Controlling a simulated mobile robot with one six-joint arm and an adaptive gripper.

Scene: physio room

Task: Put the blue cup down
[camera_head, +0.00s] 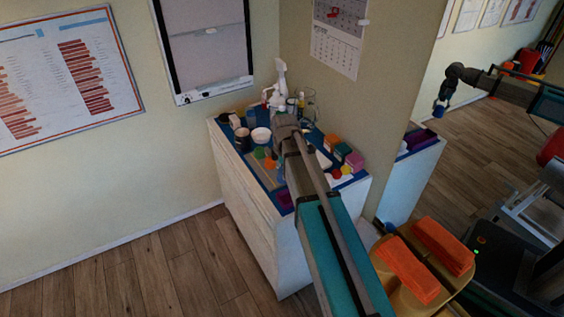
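My arm reaches from the bottom of the view to above the blue top of a white cabinet (262,225). The arm hides most of my gripper from direct view. In the mirror at the right, the reflected gripper (444,98) points down with a small blue cup (439,110) at its fingertips. It appears closed on the cup. The reflected cup hangs above the reflected cabinet top, apart from it, and looks about upright.
The cabinet top is crowded: a dark mug (242,139), a white bowl (261,135), a white spray bottle (281,80), a glass jug (309,104) and several small coloured boxes (342,152). Floor at the left is clear.

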